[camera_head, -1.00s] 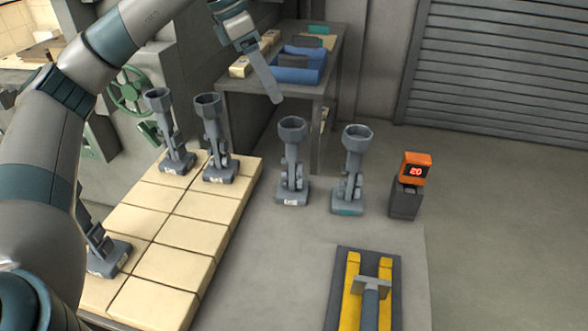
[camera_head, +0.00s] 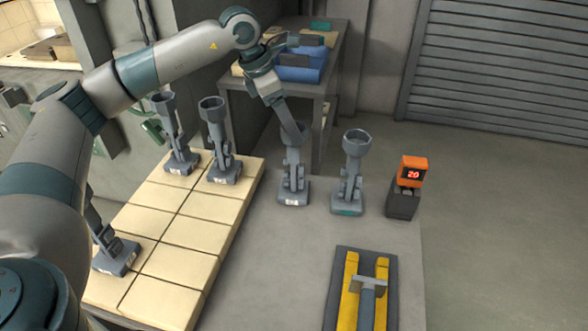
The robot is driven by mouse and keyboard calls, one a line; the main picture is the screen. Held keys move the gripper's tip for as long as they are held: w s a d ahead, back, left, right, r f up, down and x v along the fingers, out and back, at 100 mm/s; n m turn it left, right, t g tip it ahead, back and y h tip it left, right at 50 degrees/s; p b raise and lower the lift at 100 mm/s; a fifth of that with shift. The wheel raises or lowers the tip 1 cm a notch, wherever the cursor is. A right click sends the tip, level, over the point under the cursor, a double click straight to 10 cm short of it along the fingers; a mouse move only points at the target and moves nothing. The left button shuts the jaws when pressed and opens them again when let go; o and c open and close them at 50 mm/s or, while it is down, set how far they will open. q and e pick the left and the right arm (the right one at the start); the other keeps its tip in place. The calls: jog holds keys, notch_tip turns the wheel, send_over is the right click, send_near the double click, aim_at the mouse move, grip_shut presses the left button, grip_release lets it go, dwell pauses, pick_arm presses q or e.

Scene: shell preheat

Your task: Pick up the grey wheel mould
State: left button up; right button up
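Several alike grey moulds, each a cup on a jointed stem and block base, are in the head view; I cannot tell by shape which is the wheel mould. One (camera_head: 293,188) stands upright on the grey tabletop, its cup hidden behind my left gripper. Another (camera_head: 350,172) with a green label stands to its right. Two more, one (camera_head: 179,140) and another (camera_head: 219,145), stand at the back of the cream tiles. One (camera_head: 117,254) at the front left is partly hidden by my arm. My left gripper (camera_head: 295,140) points down at the first mould's top; finger gap and contact are unclear.
An orange display box (camera_head: 412,169) reading 20 sits on a dark block at the table's right. A dark tray with yellow rails (camera_head: 348,290) holds a grey T-shaped piece in front. A side table (camera_head: 232,84) with a blue bin stands behind. The grey tabletop's middle is clear.

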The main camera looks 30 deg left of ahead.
aim_at(294, 164)
pick_arm(q)
jog(key=shift+x, duration=0.95)
jog(key=shift+w+d+f+p, duration=0.15)
jog(key=shift+d+f+p, duration=0.1)
jog(key=shift+p, duration=0.45)
jog(key=shift+w+d+f+p, duration=0.15)
jog(key=shift+w+f+p, duration=0.1)
jog(key=shift+f+p, duration=0.4)
jog(key=shift+p+x, duration=0.6)
jog(key=shift+x, duration=0.4)
jog(key=shift+w+d+f, duration=0.1)
jog(key=shift+w+f, duration=0.05)
jog(key=shift+f, duration=0.4)
jog(key=shift+r, duration=0.1)
grip_shut()
